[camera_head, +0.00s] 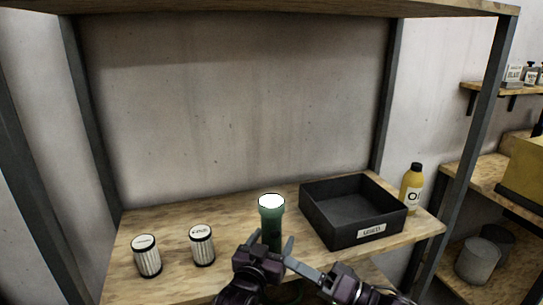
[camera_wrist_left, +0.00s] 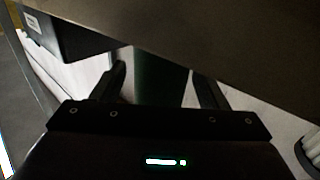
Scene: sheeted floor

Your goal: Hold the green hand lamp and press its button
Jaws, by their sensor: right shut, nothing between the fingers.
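The green hand lamp (camera_head: 271,222) stands upright near the front edge of the wooden shelf, its round top bright white. My left gripper (camera_head: 268,243) is at the lamp's lower body, one finger on either side. Gaps show between the fingers and the lamp, so it looks open. In the left wrist view the dark green lamp body (camera_wrist_left: 160,82) lies between the left gripper's fingers (camera_wrist_left: 162,85). My right gripper (camera_head: 290,262) comes in from the lower right, shut and empty, its tip close to the lamp. I cannot tell whether it touches. The button and lamp base are hidden.
Two ribbed white cans (camera_head: 147,256) (camera_head: 202,246) stand left of the lamp. A black open bin (camera_head: 318,222) with a label sits to its right, and a yellow bottle (camera_head: 411,190) beyond. Grey posts (camera_head: 86,120) frame the shelf. Bare shelf (camera_head: 232,215) lies behind the lamp.

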